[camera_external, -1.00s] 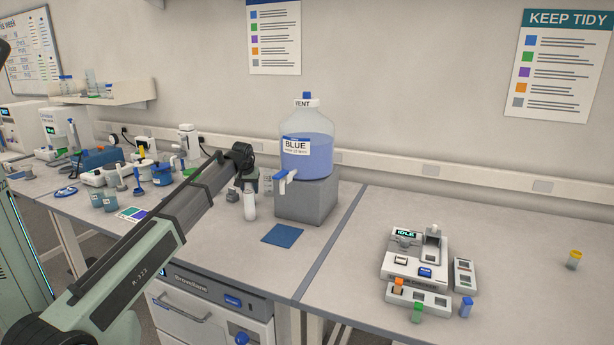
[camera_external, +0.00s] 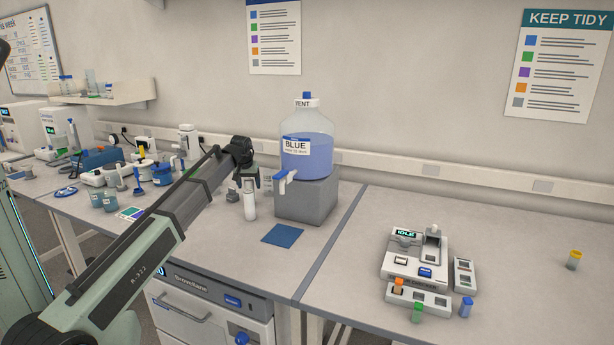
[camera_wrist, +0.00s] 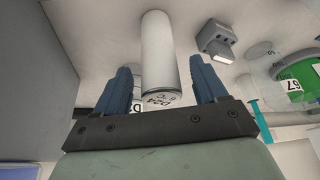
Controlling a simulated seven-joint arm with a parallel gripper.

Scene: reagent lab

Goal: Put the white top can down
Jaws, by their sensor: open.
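The white can (camera_external: 250,207) stands upright on the bench, left of the grey block under the blue bottle. My gripper (camera_external: 252,182) is over its upper end in the external view. In the wrist view, the can (camera_wrist: 157,45) shows between the two dark blue fingers of my open gripper (camera_wrist: 163,84), with gaps on both sides. Its near end carries dark printed marks. How far the fingers reach down along the can is hard to tell.
The grey block (camera_external: 307,202) with the BLUE bottle (camera_external: 306,157) stands close on the right. A blue mat (camera_external: 283,235) lies in front on clear bench. A small grey item (camera_wrist: 216,40) sits beside the can. A white IDLE device (camera_external: 415,260) stands far right.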

